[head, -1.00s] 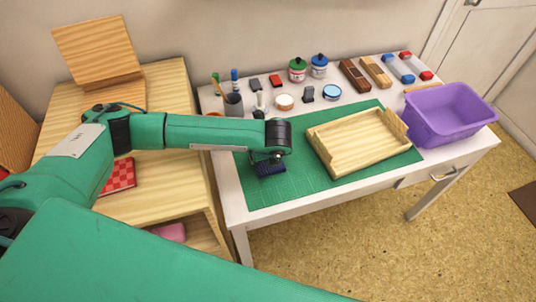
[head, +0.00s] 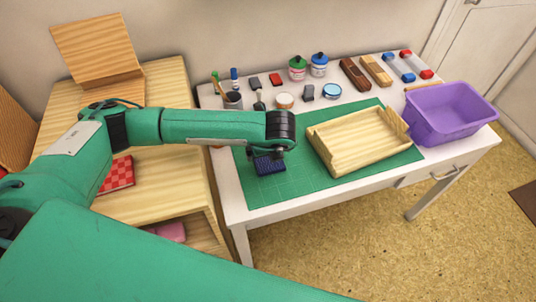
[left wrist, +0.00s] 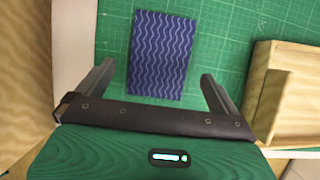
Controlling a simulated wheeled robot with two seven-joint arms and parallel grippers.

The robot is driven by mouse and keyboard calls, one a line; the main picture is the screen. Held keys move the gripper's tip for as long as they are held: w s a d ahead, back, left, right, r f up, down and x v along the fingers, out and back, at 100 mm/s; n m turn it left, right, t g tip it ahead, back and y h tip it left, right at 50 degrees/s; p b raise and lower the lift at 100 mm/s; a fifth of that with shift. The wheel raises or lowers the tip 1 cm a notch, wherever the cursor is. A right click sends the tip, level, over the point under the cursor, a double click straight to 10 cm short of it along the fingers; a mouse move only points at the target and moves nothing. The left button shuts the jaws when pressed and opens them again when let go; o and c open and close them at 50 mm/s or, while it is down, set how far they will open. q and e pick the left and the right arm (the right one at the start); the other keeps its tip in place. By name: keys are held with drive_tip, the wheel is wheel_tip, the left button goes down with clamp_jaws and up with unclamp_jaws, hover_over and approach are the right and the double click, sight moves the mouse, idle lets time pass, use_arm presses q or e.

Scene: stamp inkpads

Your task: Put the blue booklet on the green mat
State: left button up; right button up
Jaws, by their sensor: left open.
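The blue booklet (head: 270,165), dark blue with pale wavy lines, lies flat on the green mat (head: 285,190), near the mat's left edge. In the left wrist view the booklet (left wrist: 160,55) shows whole, with bare mat (left wrist: 225,40) around it. My left gripper (head: 273,154) is just above the booklet. Its two fingers (left wrist: 158,75) are spread wide, one on each side of the booklet's near end, with a gap to both sides, and hold nothing. My right gripper is in neither view.
A wooden tray (head: 345,164) stands on the mat, right of the booklet. A purple bin (head: 450,125) is at the table's right end. Cups, jars, stamps and blocks line the back. A wooden cabinet with a red checkered item (head: 119,174) stands at left.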

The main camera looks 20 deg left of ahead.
use_arm(q)
drive_tip(key=b+v, duration=0.1)
drive_tip(key=v, duration=0.7)
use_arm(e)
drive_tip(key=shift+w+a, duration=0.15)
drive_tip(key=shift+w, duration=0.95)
use_arm(q)
drive_tip(key=shift+r, duration=0.1)
